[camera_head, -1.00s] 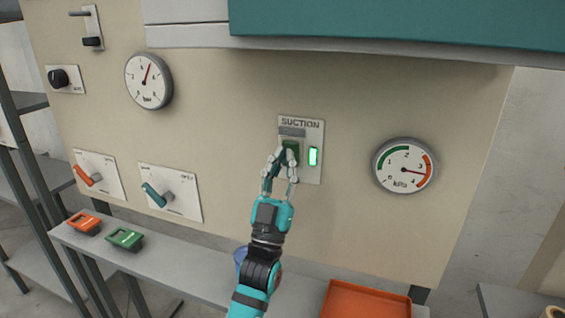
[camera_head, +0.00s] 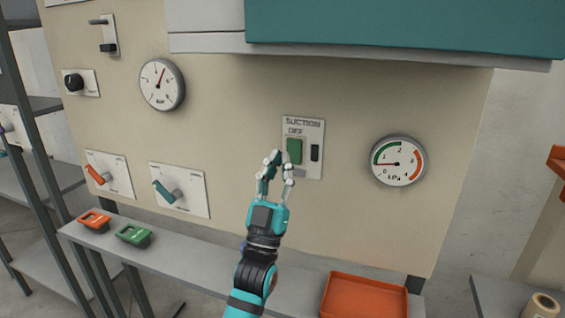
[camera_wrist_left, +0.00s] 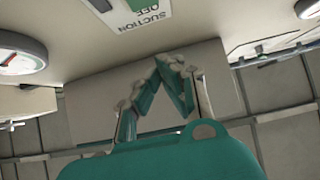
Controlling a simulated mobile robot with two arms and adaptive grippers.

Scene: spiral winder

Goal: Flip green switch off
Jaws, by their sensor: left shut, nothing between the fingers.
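The green switch (camera_head: 294,151) sits on the SUCTION plate (camera_head: 315,134) in the middle of the beige panel. The word OFF shows above it, and the indicator (camera_head: 314,153) to its right is dark. My left gripper (camera_head: 277,158) is shut and empty, just below and left of the switch in the head view; whether it touches cannot be told. In the left wrist view my gripper's fingertips (camera_wrist_left: 170,62) meet, and the plate (camera_wrist_left: 140,10) shows upside down at the top. My right gripper is not in view.
The kPa gauge (camera_head: 397,161) right of the plate reads near 0. Another gauge (camera_head: 162,85), an orange lever (camera_head: 98,174) and a teal lever (camera_head: 163,190) are on the left. A shelf below holds an orange tray (camera_head: 364,297). A teal hood (camera_head: 400,25) overhangs the panel.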

